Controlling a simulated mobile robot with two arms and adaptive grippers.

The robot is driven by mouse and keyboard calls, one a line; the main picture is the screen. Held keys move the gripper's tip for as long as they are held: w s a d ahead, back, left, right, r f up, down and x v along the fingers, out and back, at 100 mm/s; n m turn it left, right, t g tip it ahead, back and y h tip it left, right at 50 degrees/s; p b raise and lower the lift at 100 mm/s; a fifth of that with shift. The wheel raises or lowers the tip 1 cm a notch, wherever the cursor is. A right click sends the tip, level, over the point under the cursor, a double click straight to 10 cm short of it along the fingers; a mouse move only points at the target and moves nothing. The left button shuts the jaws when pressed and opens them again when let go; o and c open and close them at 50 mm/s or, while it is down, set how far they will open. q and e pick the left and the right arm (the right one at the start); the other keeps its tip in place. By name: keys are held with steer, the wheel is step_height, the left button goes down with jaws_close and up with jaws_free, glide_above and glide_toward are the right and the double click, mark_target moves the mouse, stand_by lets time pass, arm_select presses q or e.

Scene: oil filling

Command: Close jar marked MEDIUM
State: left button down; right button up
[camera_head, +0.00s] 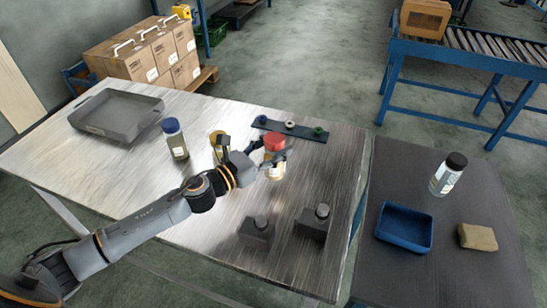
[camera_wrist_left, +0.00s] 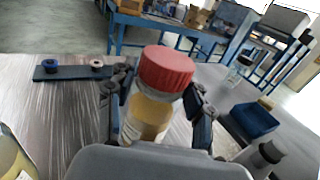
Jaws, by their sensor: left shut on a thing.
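A jar with a red lid (camera_head: 274,143) and yellowish contents stands on the metal table, and my left gripper (camera_head: 260,165) is shut around its body. In the left wrist view the red-lidded jar (camera_wrist_left: 155,95) is upright between the two fingers of the left gripper (camera_wrist_left: 160,120), with the lid above them. A jar with a blue lid (camera_head: 174,139) stands to the left. A yellowish jar (camera_head: 216,148) is partly hidden behind my left arm. I cannot read a MEDIUM mark on any jar. My right gripper is not in view.
A dark strip (camera_head: 300,133) with several small round pieces lies behind the held jar. A grey tray (camera_head: 118,112) is at the far left. The right table holds a blue bin (camera_head: 404,228), sponge (camera_head: 478,237) and black-lidded jar (camera_head: 447,175).

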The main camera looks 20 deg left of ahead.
arm_select(q)
steer(key=shift+r, duration=0.1)
steer(key=shift+f, duration=0.2)
steer(key=f, duration=0.3)
steer(key=shift+w+a+f+b, duration=0.15)
steer(key=shift+w+f+b, duration=0.05)
steer(key=shift+b, duration=0.15)
steer(key=shift+f, duration=0.2)
steer(key=c, duration=0.6)
jaws_free()
steer(key=shift+o, duration=0.2)
steer(key=shift+r, duration=0.15)
